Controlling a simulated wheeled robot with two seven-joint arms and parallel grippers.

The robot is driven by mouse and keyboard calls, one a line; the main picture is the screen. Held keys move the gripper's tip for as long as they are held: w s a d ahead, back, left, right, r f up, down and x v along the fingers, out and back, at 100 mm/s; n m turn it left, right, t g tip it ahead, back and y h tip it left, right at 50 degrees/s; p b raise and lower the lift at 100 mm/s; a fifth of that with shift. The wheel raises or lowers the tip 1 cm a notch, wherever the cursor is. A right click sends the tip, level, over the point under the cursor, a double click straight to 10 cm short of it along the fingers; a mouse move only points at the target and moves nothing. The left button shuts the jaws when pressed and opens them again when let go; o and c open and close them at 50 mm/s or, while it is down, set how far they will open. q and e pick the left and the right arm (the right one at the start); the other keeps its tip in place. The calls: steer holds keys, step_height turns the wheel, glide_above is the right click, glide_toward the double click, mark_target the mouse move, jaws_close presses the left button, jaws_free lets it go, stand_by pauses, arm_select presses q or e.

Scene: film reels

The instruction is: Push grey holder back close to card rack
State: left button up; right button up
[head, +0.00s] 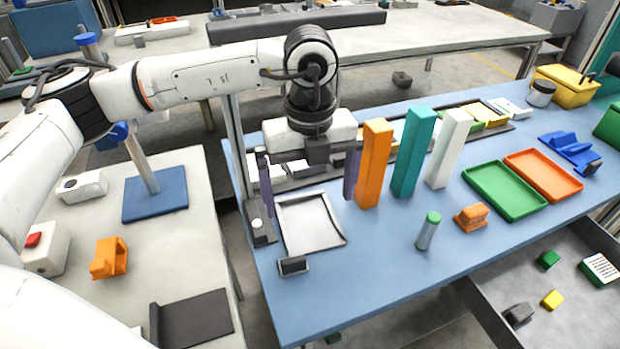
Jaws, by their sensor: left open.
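A light grey tray-like piece (312,222), which looks like the grey holder, lies flat near the left end of the blue table. The card rack (393,150), a long dark rack with white and yellow cards, runs along the table's back; my gripper and the tall blocks hide parts of it. My left gripper (309,203) points down above the grey holder, its two dark fingers wide apart and nothing between them. From this view I cannot tell whether a fingertip touches the holder. My right gripper is not in view.
Tall orange (373,165), teal (413,152) and white (449,148) blocks stand just right of my left gripper. A dark stand (259,222) is left of the holder, a small dark block (293,265) in front. A green-capped cylinder (428,232) stands right; the table's front-middle is clear.

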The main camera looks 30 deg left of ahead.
mark_target(310, 229)
arm_select(q)
step_height(310, 229, down, 7)
steer(key=shift+f, duration=0.1)
steer(key=shift+c, duration=0.3)
steer(key=c, duration=1.2)
steer(key=shift+w+a, duration=0.25)
steer(key=shift+a, duration=1)
steer(key=o, duration=1.3)
steer(key=shift+c, duration=0.2)
